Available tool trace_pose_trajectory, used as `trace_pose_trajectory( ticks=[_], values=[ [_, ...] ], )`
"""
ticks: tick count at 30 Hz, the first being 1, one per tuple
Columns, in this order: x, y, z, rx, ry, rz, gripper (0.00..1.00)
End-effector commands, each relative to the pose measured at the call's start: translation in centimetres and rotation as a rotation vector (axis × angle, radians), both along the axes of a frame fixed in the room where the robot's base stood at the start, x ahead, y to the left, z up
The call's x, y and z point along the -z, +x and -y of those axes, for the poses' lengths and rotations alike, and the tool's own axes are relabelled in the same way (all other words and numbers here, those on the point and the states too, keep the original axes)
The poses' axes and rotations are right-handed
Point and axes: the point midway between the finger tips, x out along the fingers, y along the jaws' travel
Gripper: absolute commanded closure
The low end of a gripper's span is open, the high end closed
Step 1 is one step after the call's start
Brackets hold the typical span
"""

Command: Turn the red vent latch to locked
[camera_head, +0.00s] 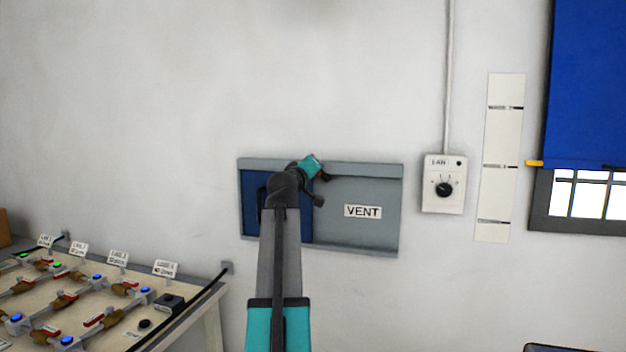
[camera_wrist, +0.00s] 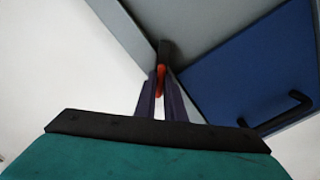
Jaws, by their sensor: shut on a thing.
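The red vent latch (camera_wrist: 160,78) shows in the wrist view as a small red piece below a dark mount, at the edge of the grey vent frame (camera_wrist: 128,35). My gripper (camera_wrist: 161,88) is shut on it, with one finger on each side. The fingers hide part of the latch, and its exact angle is hard to tell. In the head view, my gripper (camera_head: 322,174) is at the upper part of the grey vent panel (camera_head: 365,185), above and left of the VENT label (camera_head: 363,211). The latch is not clear there.
A blue panel (camera_wrist: 245,70) with a black handle (camera_wrist: 290,108) lies beside the latch. A fan switch box (camera_head: 443,185) is on the wall to the right. A bench (camera_head: 190,290) with valves stands at lower left.

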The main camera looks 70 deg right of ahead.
Motion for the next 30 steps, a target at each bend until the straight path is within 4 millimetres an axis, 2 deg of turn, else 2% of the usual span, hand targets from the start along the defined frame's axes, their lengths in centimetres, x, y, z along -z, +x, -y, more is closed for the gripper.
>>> trace_pose_trajectory(
  ticks=[18,30],
  values=[
    [0.23,0.04,0.06,0.000,0.031,0.572,1.00],
    [0.06,0.01,0.02,0.000,0.045,0.784,1.00]
  ],
)
